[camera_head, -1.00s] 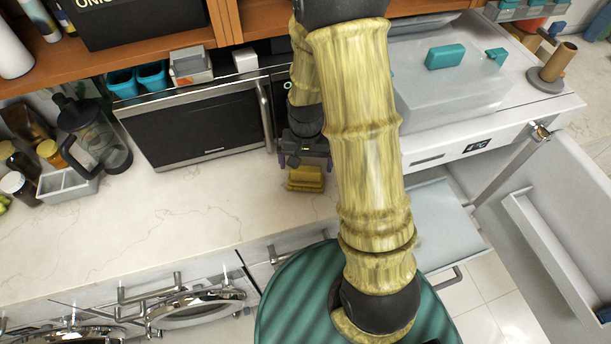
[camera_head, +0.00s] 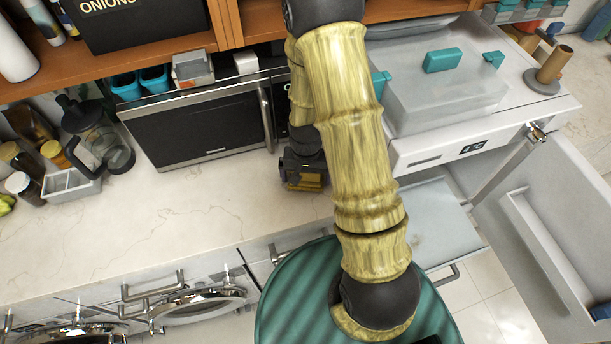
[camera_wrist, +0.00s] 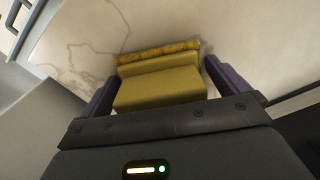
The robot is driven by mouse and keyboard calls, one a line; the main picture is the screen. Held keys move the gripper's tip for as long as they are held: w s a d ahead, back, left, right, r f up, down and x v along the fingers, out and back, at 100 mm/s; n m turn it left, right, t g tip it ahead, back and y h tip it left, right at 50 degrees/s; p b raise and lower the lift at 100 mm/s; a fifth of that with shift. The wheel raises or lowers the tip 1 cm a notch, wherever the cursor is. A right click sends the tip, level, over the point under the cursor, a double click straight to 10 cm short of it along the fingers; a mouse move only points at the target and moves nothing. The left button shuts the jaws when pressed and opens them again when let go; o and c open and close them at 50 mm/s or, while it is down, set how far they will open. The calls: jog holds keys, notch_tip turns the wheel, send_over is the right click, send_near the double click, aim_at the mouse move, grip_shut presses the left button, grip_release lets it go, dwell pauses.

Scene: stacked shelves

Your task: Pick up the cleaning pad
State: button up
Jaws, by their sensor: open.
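The cleaning pad (camera_wrist: 160,85) is a yellow block with a rougher, darker yellow strip along its far edge. It lies on the pale marble counter in the wrist view, between the two purple fingers of my gripper (camera_wrist: 163,92). The fingers are open, one on each side of the pad, with a small gap visible at the right. In the head view my gripper (camera_head: 304,172) is low over the counter in front of the microwave's right end. Only part of the pad (camera_head: 309,184) shows there; the gripper hides the rest.
A microwave (camera_head: 200,125) stands just behind and left of my gripper. A glass press (camera_head: 100,140) and jars (camera_head: 25,187) are at the left. An open drawer (camera_head: 435,220) and open fridge door (camera_head: 550,220) are at the right. The counter's middle is clear.

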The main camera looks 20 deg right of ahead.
dwell(0.3)
jog(key=c, duration=0.8)
notch_tip(320, 180, up, 10)
jog(key=shift+r+b, duration=0.1)
jog(key=shift+b, duration=0.8)
jog(key=o, duration=0.4)
jog(key=shift+c, duration=1.1)
